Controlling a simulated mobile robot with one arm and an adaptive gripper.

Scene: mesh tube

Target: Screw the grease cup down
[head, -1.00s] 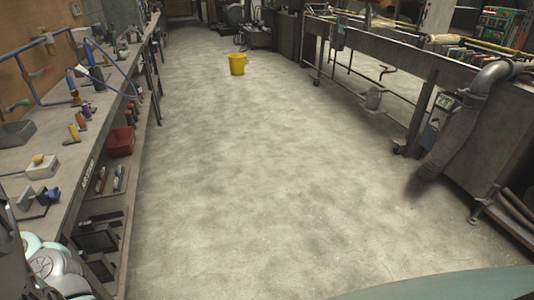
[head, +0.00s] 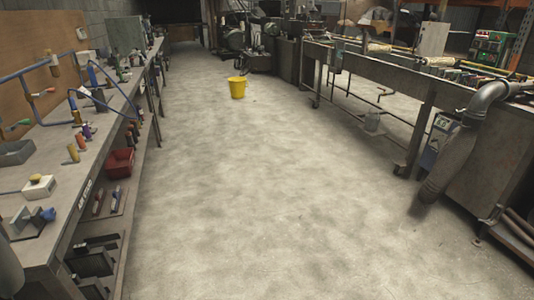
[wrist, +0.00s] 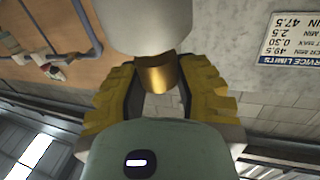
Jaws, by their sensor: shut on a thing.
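In the wrist view my gripper (wrist: 158,92) has its yellow-padded fingers closed on a small brass cylinder (wrist: 158,76), which looks like the grease cup. A large pale rounded body (wrist: 143,25) stands right behind the brass piece and hides its upper end. I cannot tell whether the two are joined. In the head view my gripper is not visible. There, a white block with a small yellow knob (head: 38,181) sits on the left bench (head: 80,195); I cannot tell whether that knob is another cup.
A red bin (head: 120,163), a grey tray (head: 15,152) and several coloured handles are along the left bench. A yellow bucket (head: 237,87) stands on the open floor (head: 260,200). A long table and a grey duct (head: 450,150) line the right. An upside-down sign (wrist: 290,40) shows in the wrist view.

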